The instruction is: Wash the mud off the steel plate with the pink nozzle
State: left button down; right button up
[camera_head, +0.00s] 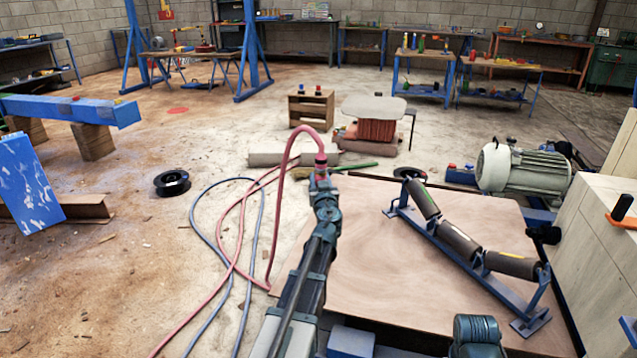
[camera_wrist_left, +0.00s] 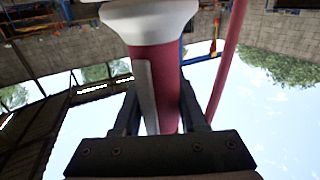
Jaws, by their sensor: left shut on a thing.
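In the left wrist view the nozzle's pink body (camera_wrist_left: 155,62) stands between the two fingers, with a white flared part at the top. A pink hose (camera_head: 281,190) arches from the nozzle to the left and down to the floor. I cannot make out a muddy steel plate for certain.
A flat brown board (camera_head: 400,262) bears a blue frame with dark rollers (camera_head: 458,240). A grey motor (camera_head: 523,169) stands at right, beside pale cabinets (camera_head: 590,235).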

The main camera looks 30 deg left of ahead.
pick_arm(q)
jog(key=w+a, duration=0.1)
jog(key=w, duration=0.5)
jog(key=shift+w+a, duration=0.3)
dwell(0.4)
pick_arm(e)
jog(key=shift+r, duration=0.1)
dwell(0.8)
